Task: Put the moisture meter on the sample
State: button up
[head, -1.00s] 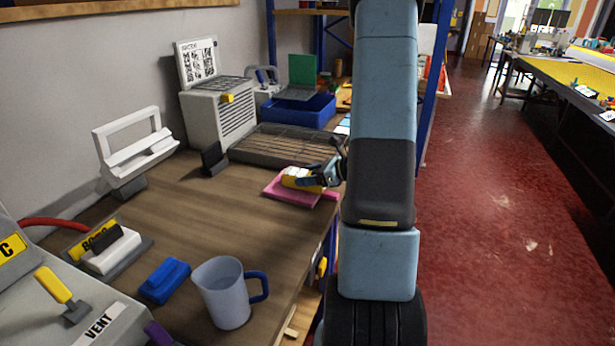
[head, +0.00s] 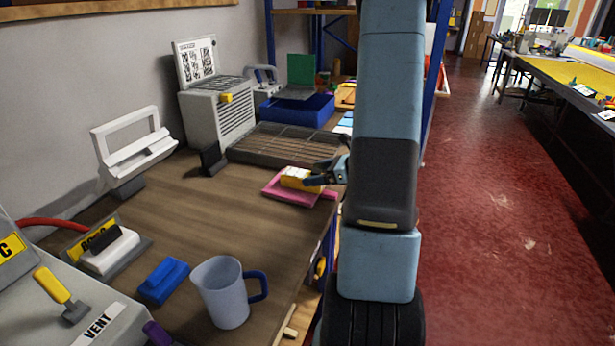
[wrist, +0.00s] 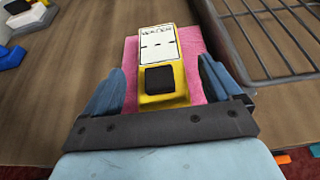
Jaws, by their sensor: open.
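The moisture meter (head: 298,179) is yellow with a white label face and a dark square; it also shows in the wrist view (wrist: 161,62). It lies on the pink sample (head: 283,194), which sits near the table's right edge. The sample shows around the meter in the wrist view (wrist: 197,72). My gripper (head: 318,181) is at the meter's near end. In the wrist view my gripper (wrist: 168,92) is open, with one blue finger on each side of the meter and a gap of pink on both sides. The meter appears to rest flat on the sample.
A wire rack (head: 275,146) on a dark tray lies just behind the sample. The wooden table middle (head: 200,215) is clear.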

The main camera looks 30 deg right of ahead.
jog(key=v, duration=0.8)
jog(key=s+a+r+n+g, duration=0.3)
jog(key=a+r+n+g, duration=0.15)
jog(key=a+n, duration=0.35)
jog(key=s+a+r+n+g, duration=0.3)
jog(key=a+r+n, duration=0.3)
jog(key=a, duration=0.5)
jog(key=s+a+r+n+t+h, duration=0.2)
jog(key=s+a+r+n+h, duration=0.4)
jog(key=n, duration=0.8)
jog(key=s+r+h, duration=0.2)
jog(key=s+r, duration=0.2)
jog(key=s, duration=0.1)
jog(key=shift+a, duration=0.3)
jog(key=shift+s+r+t, duration=0.1)
jog(key=shift+t, duration=0.15)
jog(key=shift+c, duration=0.4)
